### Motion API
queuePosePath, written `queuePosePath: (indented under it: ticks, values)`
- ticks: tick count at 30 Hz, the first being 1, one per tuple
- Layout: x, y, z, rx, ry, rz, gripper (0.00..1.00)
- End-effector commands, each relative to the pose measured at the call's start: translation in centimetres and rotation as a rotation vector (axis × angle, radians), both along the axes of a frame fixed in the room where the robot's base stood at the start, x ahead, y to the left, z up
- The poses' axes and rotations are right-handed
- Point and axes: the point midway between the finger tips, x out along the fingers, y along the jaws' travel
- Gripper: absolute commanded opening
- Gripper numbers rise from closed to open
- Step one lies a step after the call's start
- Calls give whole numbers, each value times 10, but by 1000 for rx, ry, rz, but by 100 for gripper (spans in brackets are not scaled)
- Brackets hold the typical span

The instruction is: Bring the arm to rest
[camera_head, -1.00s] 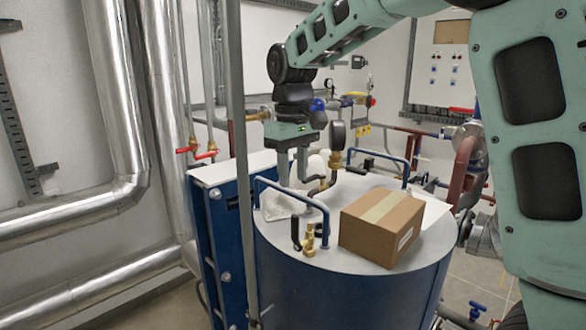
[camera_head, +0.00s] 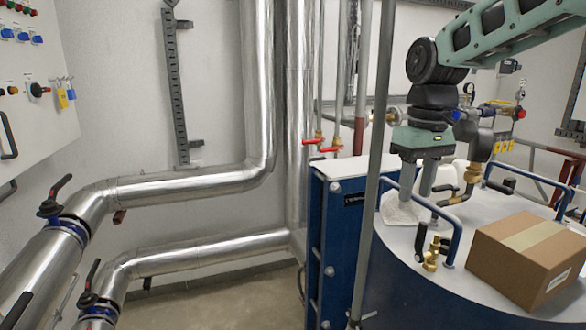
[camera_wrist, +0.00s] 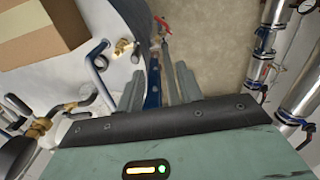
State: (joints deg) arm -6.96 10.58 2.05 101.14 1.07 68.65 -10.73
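My gripper (camera_head: 419,190) hangs from the arm with its fingers pointing down, above the white top of the blue tank (camera_head: 410,290) at the right of the head view. In the wrist view my gripper (camera_wrist: 157,85) has its two fingers apart with nothing held between them. A blue handrail (camera_head: 452,245) on the tank stands near the fingers in the picture. I cannot tell the exact height of the fingertips above the tank top.
A cardboard box (camera_head: 515,268) sits on the tank, right of my gripper. A grey upright pole (camera_head: 372,200) is left of the gripper. Silver pipes (camera_head: 190,183) run along the left wall.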

Motion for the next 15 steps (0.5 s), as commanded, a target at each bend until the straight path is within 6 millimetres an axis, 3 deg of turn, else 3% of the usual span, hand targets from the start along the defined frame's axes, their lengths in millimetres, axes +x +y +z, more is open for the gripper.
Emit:
queuePosePath:
  ticks: [1,7,10,15]
  values:
    - [-18,21,-29,9,3,36,36]
    - [-109,91,-121,43,0,171,36]
    - [-159,110,-164,48,-5,230,36]
    - [-227,117,-219,41,-13,305,36]
